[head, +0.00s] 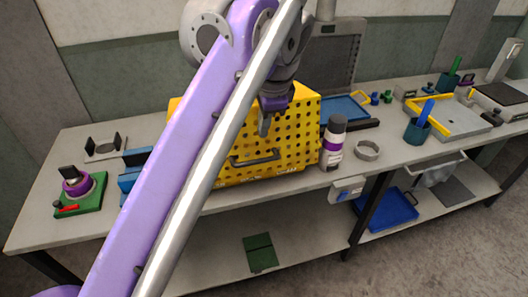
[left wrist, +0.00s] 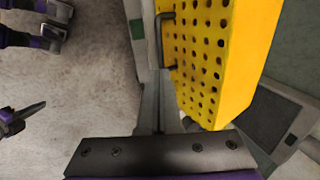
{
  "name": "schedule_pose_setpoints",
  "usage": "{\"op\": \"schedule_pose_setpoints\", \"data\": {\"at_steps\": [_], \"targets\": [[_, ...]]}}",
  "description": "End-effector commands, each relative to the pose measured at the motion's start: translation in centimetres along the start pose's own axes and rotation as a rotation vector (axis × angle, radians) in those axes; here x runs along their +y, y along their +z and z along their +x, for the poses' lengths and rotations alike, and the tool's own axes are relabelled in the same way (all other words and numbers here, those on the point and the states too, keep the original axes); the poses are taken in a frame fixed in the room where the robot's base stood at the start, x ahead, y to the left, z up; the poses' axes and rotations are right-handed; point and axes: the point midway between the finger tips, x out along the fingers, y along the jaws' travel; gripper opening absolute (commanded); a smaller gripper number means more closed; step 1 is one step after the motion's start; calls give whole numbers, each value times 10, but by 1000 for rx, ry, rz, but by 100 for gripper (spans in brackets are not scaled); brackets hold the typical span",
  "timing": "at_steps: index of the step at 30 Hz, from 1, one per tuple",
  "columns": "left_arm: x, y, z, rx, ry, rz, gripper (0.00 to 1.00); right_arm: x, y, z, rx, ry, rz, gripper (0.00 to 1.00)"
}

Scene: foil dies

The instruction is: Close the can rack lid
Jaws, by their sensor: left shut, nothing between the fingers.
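The can rack looks to be the yellow box (head: 300,130) with a perforated face, standing on the bench. A dark bar handle (head: 256,160) sits low on its front face. My left gripper (head: 265,125) is shut and empty, in front of the upper part of the perforated face; I cannot tell whether it touches. In the left wrist view the shut fingers (left wrist: 160,118) are beside the yellow perforated panel (left wrist: 212,60), with the handle (left wrist: 168,40) farther off. My left arm hides the box's left part. I cannot tell how far the lid is open.
A dark-capped bottle (head: 333,145) stands close right of the box, with a grey ring (head: 366,150) beyond it. A dark panel (head: 335,55) rises behind. A green block with a purple ring (head: 78,188) is at left. A blue tray (head: 388,208) lies on the lower shelf.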

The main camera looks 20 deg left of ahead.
Motion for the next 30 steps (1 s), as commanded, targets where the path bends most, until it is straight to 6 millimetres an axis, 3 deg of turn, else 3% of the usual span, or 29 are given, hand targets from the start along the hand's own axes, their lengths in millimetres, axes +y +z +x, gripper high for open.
{"op": "schedule_pose_setpoints", "data": {"at_steps": [9, 15, 21, 30], "targets": [[1, 1, 70, -1, 1, -3, 0, 0, 8, 14, -3, 0, -1, 0], [1, 1, 105, 0, 0, -4, 0, 0, 11, 20, -4, 0, -1, 0], [1, 0, 122, 1, 0, -2, 0, 0, 12, 22, -5, 0, -1, 0], [1, 0, 124, 1, 0, -3, 0, 0, 12, 22, -5, 0, -1, 0]]}}
